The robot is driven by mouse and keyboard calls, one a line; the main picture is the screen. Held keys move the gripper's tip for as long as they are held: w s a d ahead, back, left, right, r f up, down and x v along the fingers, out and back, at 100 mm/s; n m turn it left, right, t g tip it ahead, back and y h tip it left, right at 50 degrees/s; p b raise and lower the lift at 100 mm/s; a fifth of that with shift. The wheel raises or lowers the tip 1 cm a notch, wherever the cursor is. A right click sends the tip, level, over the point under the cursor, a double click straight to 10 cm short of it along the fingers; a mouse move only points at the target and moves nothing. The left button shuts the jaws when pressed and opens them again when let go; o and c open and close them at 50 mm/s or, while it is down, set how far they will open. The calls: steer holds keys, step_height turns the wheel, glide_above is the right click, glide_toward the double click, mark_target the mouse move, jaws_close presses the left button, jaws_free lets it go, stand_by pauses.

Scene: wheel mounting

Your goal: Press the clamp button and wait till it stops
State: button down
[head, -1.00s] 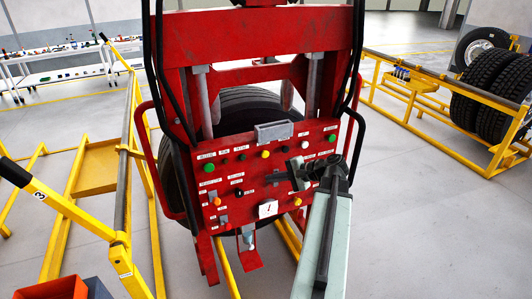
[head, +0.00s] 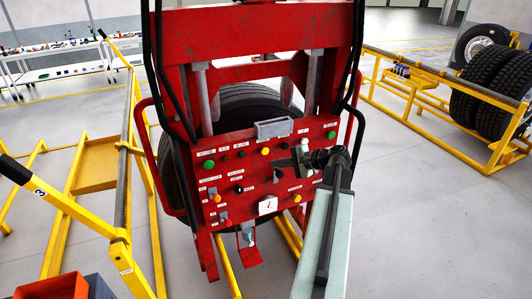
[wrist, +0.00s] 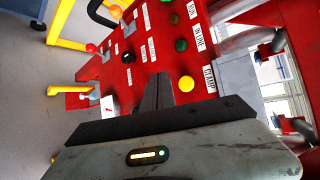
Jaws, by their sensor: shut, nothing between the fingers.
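The yellow button (wrist: 187,83) labelled CLAMP is on the red control panel, just right of my fingertips in the wrist view. In the head view this yellow button (head: 265,151) is in the panel's upper row, a little up and left of my gripper. My gripper (head: 279,163) is shut and empty; its fingers (wrist: 159,88) point at the panel beside the button. A gap shows between the fingertips and the button in the wrist view. I cannot tell how far the tips are from the panel face.
The red panel also carries a green button (head: 209,164), a black knob (head: 239,189) and a white gauge (head: 267,205). A tyre (head: 248,105) stands behind the red machine. Yellow rails (head: 128,200) stand at left, and a yellow rack (head: 440,90) with tyres at right.

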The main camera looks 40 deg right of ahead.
mark_target(270, 154)
steer(key=shift+w+d, duration=0.3)
steer(key=shift+w, duration=0.4)
steer(key=shift+w+d, duration=0.3)
steer(key=shift+w, duration=0.45)
steer(key=shift+w+d, duration=0.3)
steer(key=shift+w, duration=0.4)
steer(key=shift+w, duration=0.1)
steer(key=shift+w+d, duration=0.15)
steer(key=shift+w, duration=0.25)
steer(key=shift+w+d, duration=0.25)
steer(key=shift+w, duration=0.35)
stand_by(0.8)
steer(key=shift+s, duration=0.1)
steer(key=shift+s+a, duration=0.2)
steer(key=shift+s, duration=0.3)
steer(key=shift+s+a, duration=0.2)
steer(key=shift+s, duration=0.25)
